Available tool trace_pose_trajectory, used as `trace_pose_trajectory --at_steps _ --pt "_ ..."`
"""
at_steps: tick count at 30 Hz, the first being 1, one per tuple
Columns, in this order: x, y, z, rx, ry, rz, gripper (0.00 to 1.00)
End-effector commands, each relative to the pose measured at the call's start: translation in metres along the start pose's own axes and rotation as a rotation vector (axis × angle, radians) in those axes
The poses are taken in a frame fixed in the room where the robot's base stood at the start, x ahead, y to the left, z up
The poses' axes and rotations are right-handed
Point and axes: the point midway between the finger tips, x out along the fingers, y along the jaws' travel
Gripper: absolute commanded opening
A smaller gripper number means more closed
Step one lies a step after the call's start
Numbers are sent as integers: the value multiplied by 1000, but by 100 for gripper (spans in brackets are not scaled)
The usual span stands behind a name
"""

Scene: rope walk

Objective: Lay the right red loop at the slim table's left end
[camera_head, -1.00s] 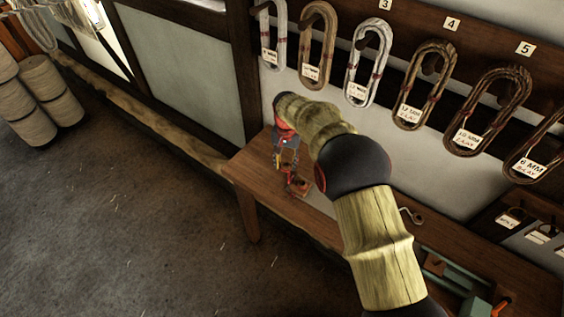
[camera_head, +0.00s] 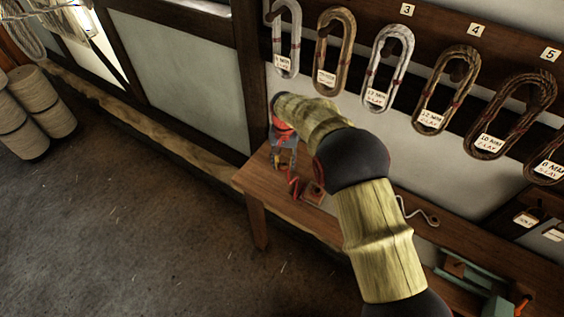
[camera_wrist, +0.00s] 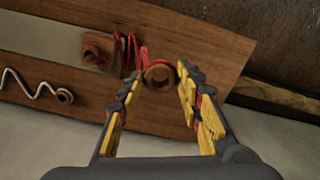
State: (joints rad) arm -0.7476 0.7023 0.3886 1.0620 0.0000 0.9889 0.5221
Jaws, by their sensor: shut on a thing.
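The slim table (camera_head: 275,200) runs along the wall. Its left end in the head view is the right end of the board (camera_wrist: 215,50) in the wrist view. My gripper (camera_wrist: 161,76) is shut on the red loop and points down over this end. The red loop (camera_wrist: 140,56) shows as red strands by the fingertips, with a round brown wooden piece (camera_wrist: 160,76) between them. In the head view the red loop (camera_head: 292,185) hangs below my gripper (camera_head: 284,158). I cannot tell whether it touches the table.
A brown wooden block (camera_head: 313,193), also in the wrist view (camera_wrist: 97,49), sits beside the red strands. A wavy metal hook (camera_head: 420,213) lies farther right. Green equipment (camera_head: 470,280) stands at lower right. Rope coils (camera_head: 387,68) hang above. The table's end corner looks bare.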

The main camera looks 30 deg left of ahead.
Motion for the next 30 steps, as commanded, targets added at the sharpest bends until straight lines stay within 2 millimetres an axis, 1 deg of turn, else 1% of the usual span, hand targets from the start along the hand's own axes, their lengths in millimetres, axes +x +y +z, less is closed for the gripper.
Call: trace_pose_trajectory --at_steps 14,30 --pt "2 -1 0 0 0 0 22" --pt "26 -1 0 0 0 0 22"
